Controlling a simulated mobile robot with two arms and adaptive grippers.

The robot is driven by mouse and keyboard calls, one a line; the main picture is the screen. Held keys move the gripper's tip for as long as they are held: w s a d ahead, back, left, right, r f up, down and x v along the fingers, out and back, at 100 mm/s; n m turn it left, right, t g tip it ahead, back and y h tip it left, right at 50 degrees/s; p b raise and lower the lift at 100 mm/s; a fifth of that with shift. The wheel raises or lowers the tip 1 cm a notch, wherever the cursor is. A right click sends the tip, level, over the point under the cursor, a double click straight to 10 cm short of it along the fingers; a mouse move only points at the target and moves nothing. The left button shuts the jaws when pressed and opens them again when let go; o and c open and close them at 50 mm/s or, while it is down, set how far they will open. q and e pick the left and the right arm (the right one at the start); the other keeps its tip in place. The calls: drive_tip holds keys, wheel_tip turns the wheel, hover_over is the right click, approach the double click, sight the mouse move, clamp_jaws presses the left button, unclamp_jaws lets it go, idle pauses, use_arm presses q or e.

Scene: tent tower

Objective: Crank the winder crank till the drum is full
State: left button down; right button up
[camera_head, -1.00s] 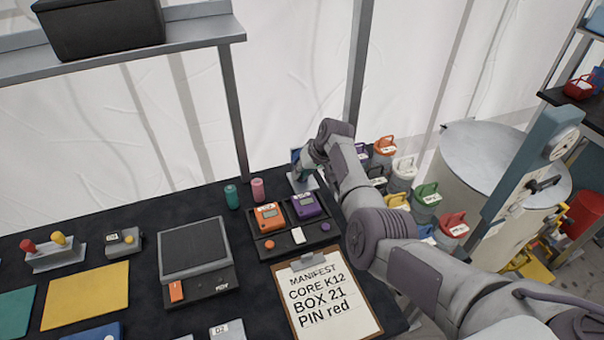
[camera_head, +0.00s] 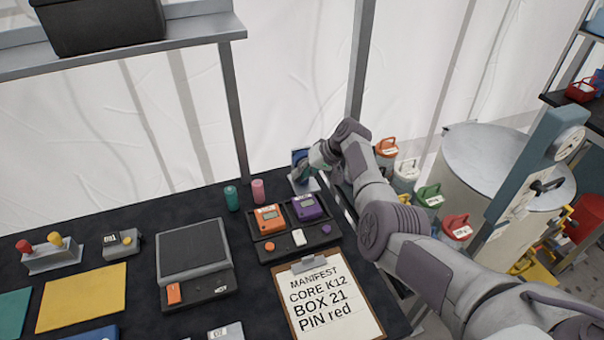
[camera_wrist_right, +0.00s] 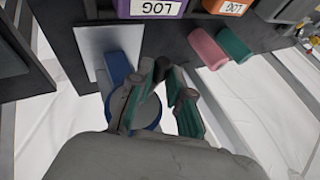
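The winder stands at the back right of the black table, with a silver plate (camera_head: 309,186) and a blue drum part. It is partly hidden by my right gripper (camera_head: 318,156). In the right wrist view the winder shows as a pale plate (camera_wrist_right: 108,50), a blue bar and a grey disc (camera_wrist_right: 121,104) with a blue rim. My right gripper (camera_wrist_right: 163,72) has its green-padded fingers close around a small dark knob, seemingly the crank handle. How full the drum is cannot be seen. My left gripper is not in view.
A tray with an orange box (camera_head: 268,219) and a purple box (camera_head: 307,208) lies near the winder. Green (camera_head: 231,198) and pink (camera_head: 258,191) cylinders stand left. A clipboard (camera_head: 322,299) lies in front. Lidded canisters (camera_head: 428,196) and a teal post with a black handle (camera_head: 548,186) are right.

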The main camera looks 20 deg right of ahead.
drive_tip(key=o, duration=0.4)
drive_tip(key=shift+o, duration=0.2)
drive_tip(key=v, duration=1.2)
